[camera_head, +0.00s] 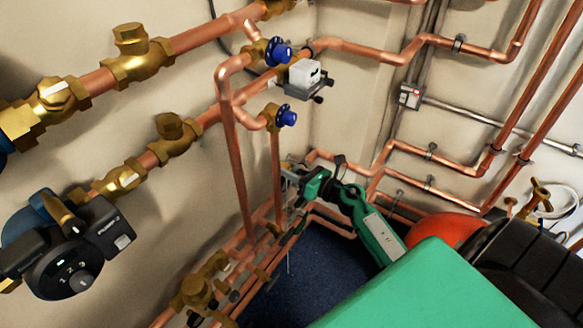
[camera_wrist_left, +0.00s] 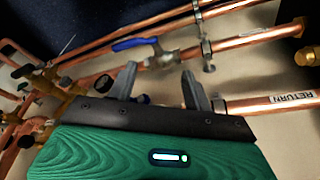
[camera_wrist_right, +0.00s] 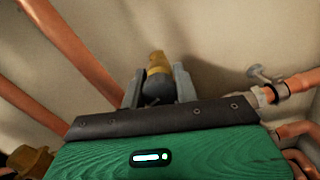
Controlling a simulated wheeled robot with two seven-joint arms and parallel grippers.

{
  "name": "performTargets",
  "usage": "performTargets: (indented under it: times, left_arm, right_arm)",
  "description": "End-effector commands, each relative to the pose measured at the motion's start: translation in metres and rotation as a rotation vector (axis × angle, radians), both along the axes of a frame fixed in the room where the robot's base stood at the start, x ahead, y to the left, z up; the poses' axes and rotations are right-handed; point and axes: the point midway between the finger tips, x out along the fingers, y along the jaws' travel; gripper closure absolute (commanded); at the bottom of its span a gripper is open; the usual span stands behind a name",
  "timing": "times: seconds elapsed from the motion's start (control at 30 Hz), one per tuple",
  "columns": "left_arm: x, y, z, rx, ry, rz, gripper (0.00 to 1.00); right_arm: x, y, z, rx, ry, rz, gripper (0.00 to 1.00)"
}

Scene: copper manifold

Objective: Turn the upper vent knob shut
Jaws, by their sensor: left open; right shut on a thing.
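Two blue knobs sit on brass valves on the left wall's copper pipes in the head view: the upper one (camera_head: 280,52) and the lower one (camera_head: 287,117). Both stand apart from my right gripper (camera_head: 290,175), which is below them near the corner. In the right wrist view my right gripper (camera_wrist_right: 158,88) is shut on a dark rounded piece with a brass-coloured part (camera_wrist_right: 158,62) behind it. I cannot tell exactly which fitting this is. My left gripper (camera_wrist_left: 163,85) is open, with nothing between its fingertips; I do not make it out in the head view.
A blue lever valve (camera_wrist_left: 135,44) and a pipe labelled RETURN (camera_wrist_left: 270,102) lie beyond my left fingers. A black pump (camera_head: 75,260) is at the left. A white-topped box (camera_head: 304,73) sits between the blue knobs. An orange-red rounded thing (camera_head: 445,235) stands behind my right arm.

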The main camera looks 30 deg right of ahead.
Motion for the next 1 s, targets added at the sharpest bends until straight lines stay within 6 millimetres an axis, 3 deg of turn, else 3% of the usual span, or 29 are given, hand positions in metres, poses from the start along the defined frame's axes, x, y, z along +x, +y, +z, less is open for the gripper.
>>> performTargets:
  times: [0.67,1.0]
  left_arm:
    - [-0.008,-0.001,-0.103,0.02,0.126,-0.003,0.49]
    - [-0.027,0.008,-0.173,0.035,0.137,-0.012,0.49]
  right_arm:
    - [0.0,0.0,0.004,0.591,0.247,-0.001,0.92]
    - [0.0,-0.001,0.004,0.888,0.369,-0.002,0.92]
